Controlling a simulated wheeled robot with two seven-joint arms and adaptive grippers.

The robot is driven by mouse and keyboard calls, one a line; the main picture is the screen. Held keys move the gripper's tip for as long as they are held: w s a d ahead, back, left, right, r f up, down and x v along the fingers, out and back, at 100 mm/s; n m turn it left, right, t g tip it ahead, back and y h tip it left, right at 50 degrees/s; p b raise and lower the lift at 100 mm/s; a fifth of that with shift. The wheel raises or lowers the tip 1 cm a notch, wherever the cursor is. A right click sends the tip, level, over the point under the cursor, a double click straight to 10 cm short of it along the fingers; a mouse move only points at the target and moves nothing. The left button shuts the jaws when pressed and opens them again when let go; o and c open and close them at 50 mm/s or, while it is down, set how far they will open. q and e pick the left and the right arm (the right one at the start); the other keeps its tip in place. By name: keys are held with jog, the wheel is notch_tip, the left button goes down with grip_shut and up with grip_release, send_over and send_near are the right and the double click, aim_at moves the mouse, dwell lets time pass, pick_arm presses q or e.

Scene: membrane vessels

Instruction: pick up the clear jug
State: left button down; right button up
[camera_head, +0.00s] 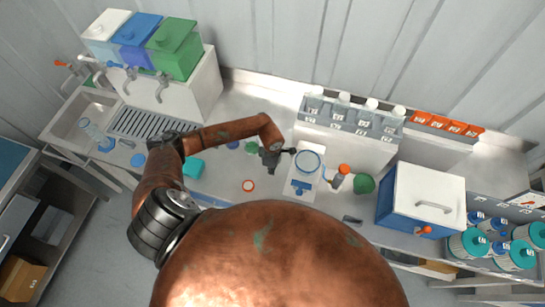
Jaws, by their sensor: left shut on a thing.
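The clear jug (308,162) has a blue rim and is seen from above. It is on or just above a white, scale-like device (300,186); I cannot tell whether it touches it. My left gripper (290,151) reaches in from the left and is shut on the jug's left side. The exact grip is too small to make out. My right gripper is not in view.
An orange-capped bottle (343,170) and a green round item (364,183) stand close to the right of the jug. A grey rack (350,122) stands behind. A blue-and-white box (425,198) is farther right. An orange ring (248,185) lies on the left.

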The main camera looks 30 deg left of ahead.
pick_arm(q)
jog(key=shift+r, duration=0.15)
jog(key=shift+r, duration=0.25)
notch_tip(320, 180, up, 2)
jog(key=shift+w+r+b, duration=0.1)
jog(key=shift+b, duration=0.25)
jog(key=s+d+r+b, duration=0.3)
jog(key=s+r, duration=0.7)
jog(key=s, duration=0.4)
jog(key=shift+b, duration=0.85)
